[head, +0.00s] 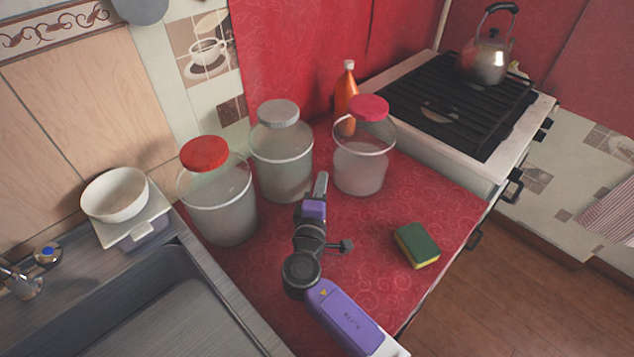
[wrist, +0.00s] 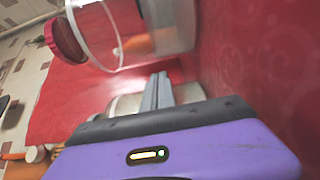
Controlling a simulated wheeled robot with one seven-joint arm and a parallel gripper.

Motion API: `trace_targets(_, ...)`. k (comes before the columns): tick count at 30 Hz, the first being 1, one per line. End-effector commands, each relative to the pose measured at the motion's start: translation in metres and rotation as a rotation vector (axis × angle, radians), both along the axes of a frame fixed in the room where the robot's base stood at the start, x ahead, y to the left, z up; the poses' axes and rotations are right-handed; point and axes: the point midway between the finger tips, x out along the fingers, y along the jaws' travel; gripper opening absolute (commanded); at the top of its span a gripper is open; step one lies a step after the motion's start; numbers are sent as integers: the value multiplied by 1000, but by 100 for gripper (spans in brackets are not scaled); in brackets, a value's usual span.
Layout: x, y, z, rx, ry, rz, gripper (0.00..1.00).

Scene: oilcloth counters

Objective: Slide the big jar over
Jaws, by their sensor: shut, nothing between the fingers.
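Three clear jars stand upright on the red oilcloth counter (head: 375,232): a red-lidded jar (head: 217,195) at left, a grey-lidded jar (head: 281,155) in the middle and a pinkish-red-lidded jar (head: 361,158) at right. The left jar looks largest in the head view, but it is also nearer, so I cannot tell true sizes. My gripper (head: 321,181) is shut and empty, between and in front of the middle and right jars. In the wrist view its fingers (wrist: 157,91) are together, and a red-lidded clear jar (wrist: 97,36) shows near them, tipped by the camera angle.
An orange bottle (head: 346,97) stands behind the right jar. A green-yellow sponge (head: 417,246) lies at the right front. A stove (head: 440,100) with a kettle (head: 484,61) borders the right. A sink (head: 180,315) and a white bowl (head: 114,196) on a scale are at left.

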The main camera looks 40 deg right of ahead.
Motion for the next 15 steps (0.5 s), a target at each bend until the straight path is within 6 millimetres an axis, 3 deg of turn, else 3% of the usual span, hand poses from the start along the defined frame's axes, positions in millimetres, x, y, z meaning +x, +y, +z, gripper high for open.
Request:
trace_targets(6,24,-32,2,-1,0,-2,0)
trace_targets(15,42,-55,0,0,0,0,0)
